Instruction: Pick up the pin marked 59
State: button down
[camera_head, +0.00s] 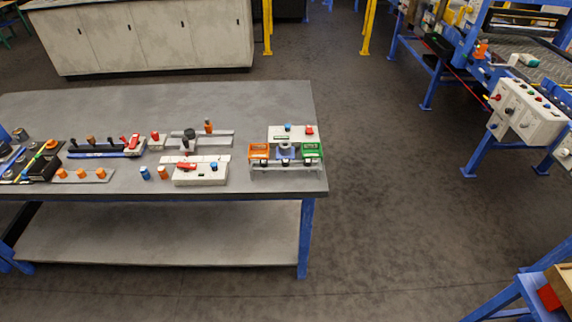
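No marking 59 can be read on anything at this distance, so I cannot tell which piece is the pin. Small pin-like pieces stand on the grey workbench (200,97). A blue one (145,173) and an orange one (163,173) stand side by side near the front edge. Several orange pieces (81,174) sit in a row on a flat strip at the left. Another orange-topped piece (208,127) stands further back on a grey rail fixture. My gripper is not in view.
A white control box (201,172) and a fixture with an orange bin (259,152) and green bin (311,150) crowd the bench's right part. The bench's back strip is clear. A pale cabinet (145,38) stands behind, machinery with a control box (527,110) at right. Open floor lies between.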

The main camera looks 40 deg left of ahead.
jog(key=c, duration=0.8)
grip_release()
